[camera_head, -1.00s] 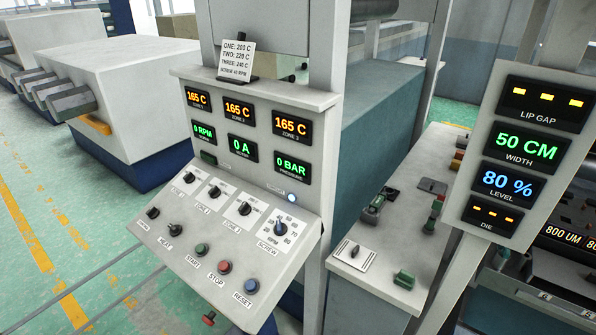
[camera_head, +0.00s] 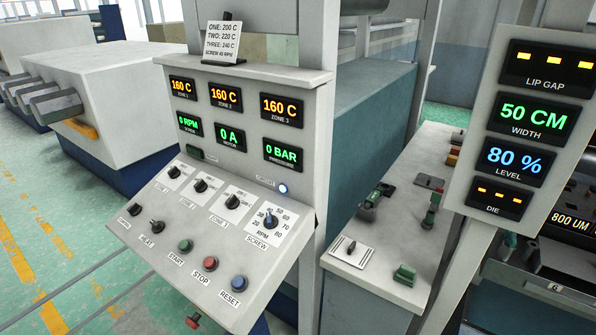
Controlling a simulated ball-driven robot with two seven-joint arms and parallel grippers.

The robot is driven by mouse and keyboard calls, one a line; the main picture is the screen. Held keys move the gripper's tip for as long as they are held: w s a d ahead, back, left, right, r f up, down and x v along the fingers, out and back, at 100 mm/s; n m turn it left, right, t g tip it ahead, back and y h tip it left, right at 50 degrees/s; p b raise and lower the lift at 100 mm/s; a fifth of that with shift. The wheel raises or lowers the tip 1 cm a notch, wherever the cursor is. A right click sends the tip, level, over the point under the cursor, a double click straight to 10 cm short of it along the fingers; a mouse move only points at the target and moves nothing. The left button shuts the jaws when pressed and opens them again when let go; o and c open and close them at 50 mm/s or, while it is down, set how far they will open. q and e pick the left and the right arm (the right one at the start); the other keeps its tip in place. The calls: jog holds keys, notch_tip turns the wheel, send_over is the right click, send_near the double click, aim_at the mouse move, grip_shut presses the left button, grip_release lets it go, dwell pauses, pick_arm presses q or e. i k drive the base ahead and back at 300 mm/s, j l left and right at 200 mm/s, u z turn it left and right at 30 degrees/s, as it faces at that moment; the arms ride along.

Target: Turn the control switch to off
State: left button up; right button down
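The control panel (camera_head: 241,125) stands left of centre with a sloped lower face. The control switch looks to be the small black knob (camera_head: 134,209) at the panel's lower left corner, above a small label too blurred to read surely. Which way its pointer faces I cannot tell. A second black knob (camera_head: 157,227), labelled HEAT, sits just right of it. Neither of my grippers is in view, and nothing covers the switch.
START (camera_head: 186,246), STOP (camera_head: 210,263) and RESET (camera_head: 239,283) buttons continue the lower row. Zone knobs and a blue SCREW knob (camera_head: 270,218) sit above. The zone displays read 160 C; RPM, A and BAR read 0. A display post (camera_head: 470,207) stands at right.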

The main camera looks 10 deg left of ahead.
aim_at(134, 210)
jog(key=u, duration=1.45)
